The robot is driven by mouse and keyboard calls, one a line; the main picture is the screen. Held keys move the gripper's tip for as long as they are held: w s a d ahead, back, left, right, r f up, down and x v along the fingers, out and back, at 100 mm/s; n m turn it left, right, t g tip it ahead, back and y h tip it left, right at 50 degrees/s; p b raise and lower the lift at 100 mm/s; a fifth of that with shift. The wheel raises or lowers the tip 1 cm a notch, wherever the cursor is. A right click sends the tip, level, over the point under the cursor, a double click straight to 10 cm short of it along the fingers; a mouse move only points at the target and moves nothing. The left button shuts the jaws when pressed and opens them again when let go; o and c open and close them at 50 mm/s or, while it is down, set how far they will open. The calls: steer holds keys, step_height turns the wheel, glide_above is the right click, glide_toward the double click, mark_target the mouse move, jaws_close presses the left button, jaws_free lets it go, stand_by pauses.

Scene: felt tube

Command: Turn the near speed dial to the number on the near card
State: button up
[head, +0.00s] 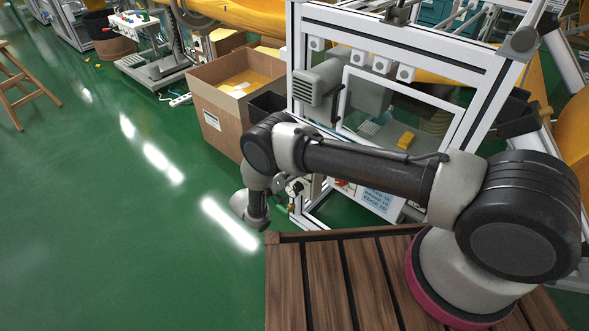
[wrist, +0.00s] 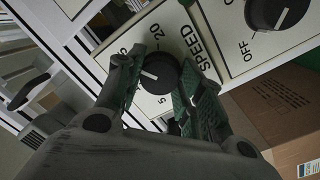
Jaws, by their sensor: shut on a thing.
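The speed dial (wrist: 158,70) is a round black knob with a white pointer line, on a white panel marked SPEED. Its line points to the left in the wrist view, and the printed numbers 20 and 5 show around it; other marks are partly hidden by the fingers. My gripper (wrist: 160,79) has one green-padded finger on each side of the knob and is shut on it. In the head view, my wrist hangs beside the machine's lower front. A pale card (head: 379,200) with small lines of text is on the machine there; I cannot read it.
A second black knob (wrist: 277,12) marked OFF is on the panel at the upper right of the wrist view. A cardboard box (head: 222,118) stands left of the machine frame (head: 297,60).

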steer(key=shift+s+f, duration=0.1)
steer(key=shift+f, duration=0.05)
steer(key=o, duration=1)
steer(key=shift+a, duration=0.1)
steer(key=v, duration=1.1)
steer(key=shift+s+a, duration=0.3)
